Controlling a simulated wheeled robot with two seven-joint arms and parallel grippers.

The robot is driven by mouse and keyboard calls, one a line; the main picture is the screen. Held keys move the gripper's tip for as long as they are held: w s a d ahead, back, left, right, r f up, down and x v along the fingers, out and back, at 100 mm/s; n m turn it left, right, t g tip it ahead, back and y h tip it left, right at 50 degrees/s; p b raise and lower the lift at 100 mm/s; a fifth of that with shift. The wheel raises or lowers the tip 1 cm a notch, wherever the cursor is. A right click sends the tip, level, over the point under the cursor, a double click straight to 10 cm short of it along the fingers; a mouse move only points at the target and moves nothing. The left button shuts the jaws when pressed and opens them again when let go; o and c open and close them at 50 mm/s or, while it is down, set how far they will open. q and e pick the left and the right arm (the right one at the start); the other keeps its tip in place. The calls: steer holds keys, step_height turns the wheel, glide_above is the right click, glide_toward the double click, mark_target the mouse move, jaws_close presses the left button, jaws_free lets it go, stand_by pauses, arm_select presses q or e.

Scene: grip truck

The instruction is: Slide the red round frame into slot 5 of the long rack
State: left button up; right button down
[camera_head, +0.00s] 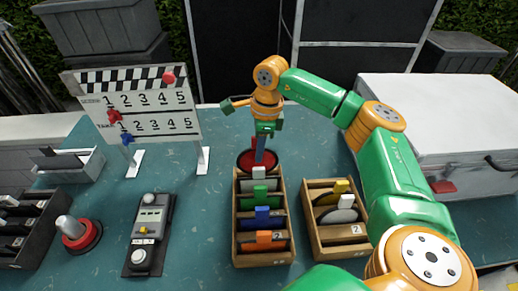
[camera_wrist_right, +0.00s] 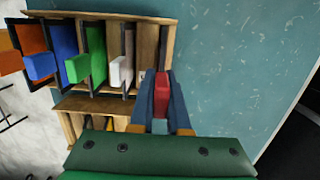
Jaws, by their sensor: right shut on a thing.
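The red round frame (camera_head: 244,160) is at the far end of the long wooden rack (camera_head: 238,240). My right gripper (camera_head: 260,158) is shut on its red tab (camera_wrist_right: 162,96), seen between the blue fingers in the right wrist view. The tab lines up near the rack's end wall; I cannot tell whether the frame's lower edge is inside a slot. The rack also holds a white-tabbed frame (camera_head: 259,173), a green one (camera_head: 260,193), a blue one (camera_head: 262,217) and an orange one (camera_head: 264,238). My left gripper is not in view.
A shorter wooden rack (camera_head: 335,252) with yellow and white tabbed frames stands close on the right. A clapperboard (camera_head: 150,125), a grey control box (camera_head: 150,225), a red-based knob (camera_head: 80,238) and a dark rack (camera_head: 30,225) are left. Clear table lies beyond the long rack.

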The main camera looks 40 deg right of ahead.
steer(key=shift+f, duration=0.15)
steer(key=shift+f+b, duration=2)
steer(key=shift+f, duration=0.5)
steer(key=c, duration=0.8)
jaws_free()
steer(key=r, duration=0.4)
steer(key=r+b, duration=0.1)
steer(key=r, duration=0.1)
steer(key=shift+s+d+r, duration=0.1)
steer(key=shift+s+d, duration=0.05)
steer(key=shift+d, duration=0.1)
steer(key=shift+s+r, duration=0.1)
steer(key=shift+r, duration=0.35)
steer(key=shift+d, duration=0.1)
